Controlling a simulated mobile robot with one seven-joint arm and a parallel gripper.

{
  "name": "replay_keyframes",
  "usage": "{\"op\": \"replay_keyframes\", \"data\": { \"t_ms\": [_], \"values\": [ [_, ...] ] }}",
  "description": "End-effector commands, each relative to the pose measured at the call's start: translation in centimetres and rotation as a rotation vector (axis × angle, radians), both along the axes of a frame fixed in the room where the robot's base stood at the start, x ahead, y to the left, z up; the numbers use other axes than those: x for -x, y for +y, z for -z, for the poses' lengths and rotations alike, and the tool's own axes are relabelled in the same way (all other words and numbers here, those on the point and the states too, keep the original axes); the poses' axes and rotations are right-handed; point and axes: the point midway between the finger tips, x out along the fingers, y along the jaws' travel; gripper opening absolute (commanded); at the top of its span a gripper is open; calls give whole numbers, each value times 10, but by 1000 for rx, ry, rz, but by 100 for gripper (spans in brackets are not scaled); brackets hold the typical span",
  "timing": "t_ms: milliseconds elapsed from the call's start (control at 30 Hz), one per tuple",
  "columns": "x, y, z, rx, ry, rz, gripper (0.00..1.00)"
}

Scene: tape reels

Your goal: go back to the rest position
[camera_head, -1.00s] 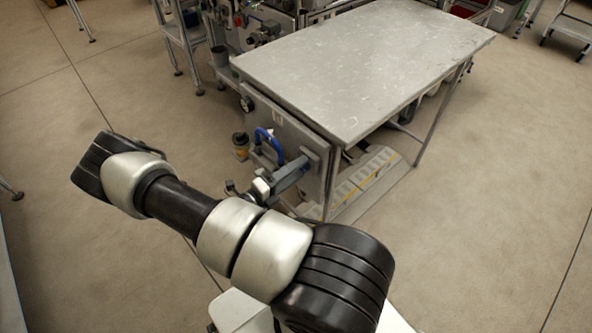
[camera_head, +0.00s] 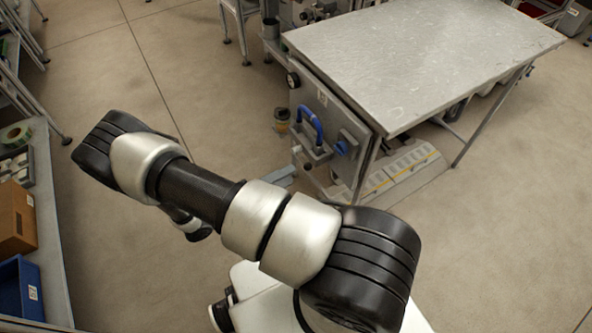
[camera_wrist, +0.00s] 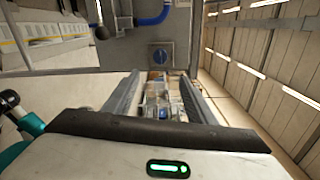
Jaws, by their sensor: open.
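My gripper (camera_wrist: 162,82) shows in the wrist view with its two grey fingers apart. Nothing is held between them; only blurred, distant background shows in the gap. In the head view my arm crosses the lower middle, and I cannot make out the gripper's fingers there. A green-rimmed tape reel (camera_head: 16,136) lies on the grey side bench (camera_head: 52,225) at the left edge of the head view, well away from the arm.
A metal table (camera_head: 420,60) stands at the upper right, with a blue-handled panel (camera_head: 325,125) at its near end. The bench also holds a cardboard box (camera_head: 15,218) and a blue bin (camera_head: 20,290). Open floor lies left of the table and at lower right.

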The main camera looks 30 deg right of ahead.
Motion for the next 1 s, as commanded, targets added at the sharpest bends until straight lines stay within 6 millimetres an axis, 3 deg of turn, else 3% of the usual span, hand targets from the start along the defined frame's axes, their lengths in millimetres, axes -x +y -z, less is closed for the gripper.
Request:
{"op": "replay_keyframes", "data": {
  "t_ms": [667,833,1000],
  "values": [
    [0,5,-2,-6,-10,6,51],
    [-3,9,-30,-101,-159,108,51],
    [-1,14,-85,-282,-482,337,51]
  ]
}}
